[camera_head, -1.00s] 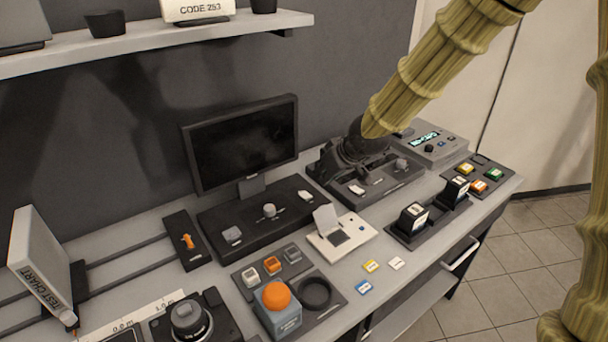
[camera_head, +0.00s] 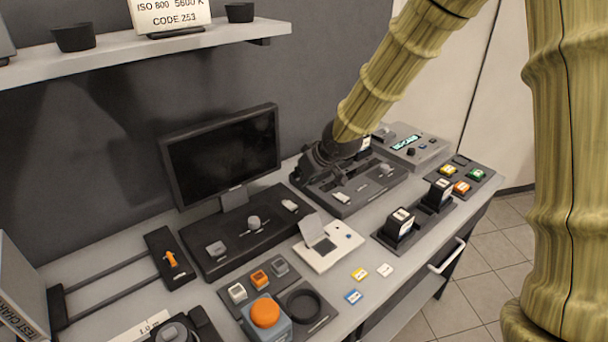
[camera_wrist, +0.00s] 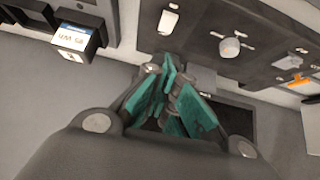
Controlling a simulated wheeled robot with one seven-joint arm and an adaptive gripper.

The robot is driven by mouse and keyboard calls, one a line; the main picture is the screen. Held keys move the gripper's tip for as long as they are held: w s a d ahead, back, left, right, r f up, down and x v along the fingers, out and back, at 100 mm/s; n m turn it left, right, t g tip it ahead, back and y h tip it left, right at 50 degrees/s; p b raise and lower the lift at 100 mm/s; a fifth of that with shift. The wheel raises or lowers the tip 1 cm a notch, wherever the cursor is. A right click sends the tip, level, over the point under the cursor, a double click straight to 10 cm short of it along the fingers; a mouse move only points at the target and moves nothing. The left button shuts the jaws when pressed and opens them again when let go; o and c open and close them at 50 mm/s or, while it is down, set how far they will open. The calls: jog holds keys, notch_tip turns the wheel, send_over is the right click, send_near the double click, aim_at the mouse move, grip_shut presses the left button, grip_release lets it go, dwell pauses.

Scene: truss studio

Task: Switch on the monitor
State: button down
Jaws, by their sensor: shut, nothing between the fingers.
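The monitor (camera_head: 222,155) stands at the back of the bench with a dark screen. Its black base panel (camera_head: 230,235) carries a grey square button (camera_head: 216,248), a round knob (camera_head: 253,222) and a white rocker (camera_head: 290,205). The panel also shows in the wrist view, with the white rocker (camera_wrist: 168,22) and the knob (camera_wrist: 230,47). My gripper (camera_head: 312,168) is right of the monitor, over the left part of the neighbouring panel. Its teal fingers (camera_wrist: 180,100) are closed together and empty, apart from the controls. The fingers partly hide what lies behind them.
A dark panel (camera_head: 350,200) lies under my gripper. A white lidded box (camera_head: 327,246) and black labelled blocks (camera_head: 400,224) stand in front. A shelf (camera_head: 150,50) hangs above the monitor.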

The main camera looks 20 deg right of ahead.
jog(key=p, duration=0.1)
send_near(287, 202)
jog(key=shift+w+a+r, duration=0.25)
jog(key=shift+w+r, duration=0.15)
jog(key=shift+w, duration=0.15)
jog(key=shift+w+a+r, duration=0.2)
jog(key=shift+w+r, duration=0.2)
jog(key=shift+w, duration=0.15)
jog(key=f, duration=0.1)
jog(key=f+p, duration=0.1)
jog(key=shift+w+a+f, duration=0.15)
jog(key=shift+w+f, duration=0.2)
jog(key=shift+w, duration=0.05)
jog(key=shift+s+f+p, duration=0.15)
jog(key=shift+f+p, duration=0.15)
jog(key=shift+f, duration=0.95)
